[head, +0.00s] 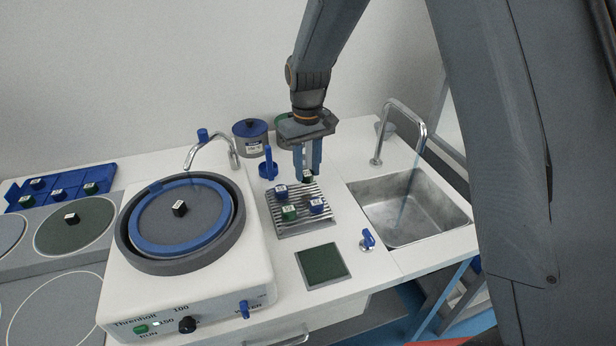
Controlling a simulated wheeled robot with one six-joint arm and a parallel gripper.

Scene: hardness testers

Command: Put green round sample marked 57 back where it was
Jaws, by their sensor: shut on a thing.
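My gripper (307,166) points down over the back of a ribbed metal drain rack (302,222). It is shut on a small dark green sample (307,178) with a white label, too small to read. The sample is at or just above the rack's back edge; I cannot tell whether it touches.
A grinding machine (265,285) with a black sample (180,208) on its disc stands left. A blue tray (105,173) with several samples is at far left. A sink (448,208) with running water is right. A dark green pad (323,265) lies in front.

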